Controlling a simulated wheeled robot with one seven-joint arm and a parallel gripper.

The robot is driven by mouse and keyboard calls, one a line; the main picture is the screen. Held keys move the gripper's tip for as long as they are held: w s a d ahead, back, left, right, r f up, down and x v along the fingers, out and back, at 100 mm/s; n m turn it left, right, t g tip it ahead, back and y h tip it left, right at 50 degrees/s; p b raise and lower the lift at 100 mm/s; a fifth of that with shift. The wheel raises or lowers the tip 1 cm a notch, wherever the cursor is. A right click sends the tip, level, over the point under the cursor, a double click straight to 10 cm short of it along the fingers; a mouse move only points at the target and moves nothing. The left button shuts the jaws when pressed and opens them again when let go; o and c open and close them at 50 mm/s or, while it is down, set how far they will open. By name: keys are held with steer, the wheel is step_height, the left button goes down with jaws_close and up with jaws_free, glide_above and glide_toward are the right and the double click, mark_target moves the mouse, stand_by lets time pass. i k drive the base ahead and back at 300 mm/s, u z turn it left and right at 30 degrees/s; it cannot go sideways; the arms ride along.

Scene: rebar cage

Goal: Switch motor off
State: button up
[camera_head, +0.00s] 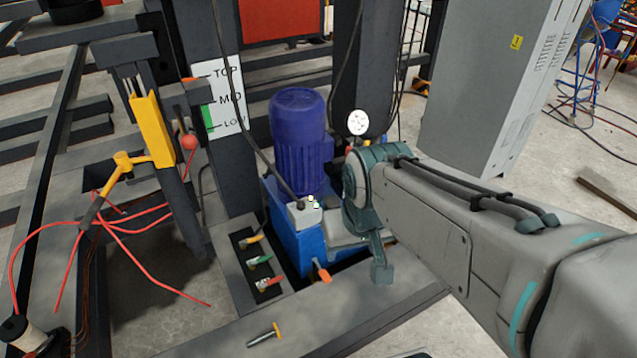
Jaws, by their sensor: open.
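The motor (299,135) is a ribbed blue-violet cylinder standing upright on a bright blue tank (291,238). A small grey switch box (303,216) sits at the motor's foot, with a few small light-coloured buttons on top. A dark cable runs up from it. My gripper (362,242) is just right of the switch box, at the end of my arm coming in from the right. It is open and holds nothing that I can see. One teal finger points down; the other is mostly hidden, and I cannot tell whether anything touches the box.
Several valve levers (260,262) with coloured handles stand left of the tank. An orange-handled lever (321,272) is at its front. A TOP/MID/LOW gauge plate (221,97), yellow bracket (151,130) and red wires (140,262) are left. A grey cabinet (490,85) stands right.

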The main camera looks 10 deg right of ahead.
mark_target(301, 205)
steer(key=z, duration=0.05)
steer(key=k, duration=1.3)
steer(key=z, duration=0.7)
steer(key=i, duration=1.35)
steer(key=u, duration=0.55)
steer(key=i, duration=0.6)
steer(key=u, duration=0.7)
